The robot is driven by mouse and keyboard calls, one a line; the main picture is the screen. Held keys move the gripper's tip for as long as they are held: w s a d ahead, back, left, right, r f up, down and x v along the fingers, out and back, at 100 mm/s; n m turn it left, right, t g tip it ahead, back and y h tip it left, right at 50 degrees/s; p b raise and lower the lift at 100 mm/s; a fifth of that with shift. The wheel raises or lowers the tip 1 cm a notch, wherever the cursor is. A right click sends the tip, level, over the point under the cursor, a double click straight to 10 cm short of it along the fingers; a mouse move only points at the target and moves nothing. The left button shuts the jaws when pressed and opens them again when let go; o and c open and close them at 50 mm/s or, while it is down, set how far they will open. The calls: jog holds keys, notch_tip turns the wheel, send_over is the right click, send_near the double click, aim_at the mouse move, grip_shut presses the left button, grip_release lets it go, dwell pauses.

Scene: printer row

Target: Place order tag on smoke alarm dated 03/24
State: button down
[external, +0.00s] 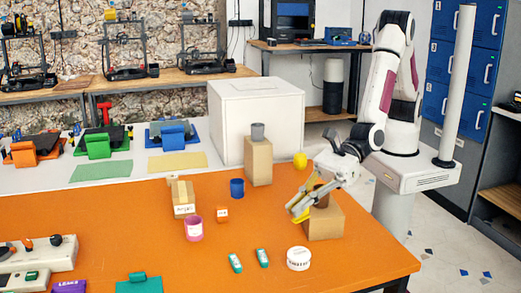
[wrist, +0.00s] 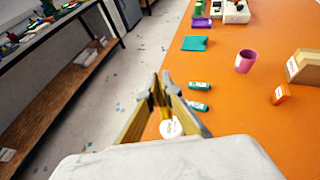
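A round white object with dark lettering (external: 299,258) lies near the front right of the orange table. It may be the smoke alarm, but I cannot read a date on it. It is partly hidden by my fingers in the wrist view (wrist: 172,127). My gripper (external: 296,212) is above the table, behind the white object and in front of a brown box (external: 326,222). Yellow shows at the fingertips, which look close together in the wrist view (wrist: 161,82). I cannot tell whether this is finger padding or a held tag. I cannot identify the order tag elsewhere.
Two teal labelled items (external: 235,263) (external: 262,258) lie left of the white object. A pink cup (external: 194,229), blue cup (external: 237,187), small orange item (external: 222,213) and labelled carton (external: 184,199) stand farther left. A tall box (external: 258,162) stands behind. The front middle has free room.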

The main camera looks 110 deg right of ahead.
aim_at(306, 217)
jog(key=shift+f, duration=2.7)
jog(key=shift+f, duration=1.85)
jog(key=shift+f, duration=0.1)
jog(key=c, duration=2.3)
grip_release()
jog(key=shift+v, duration=3.8)
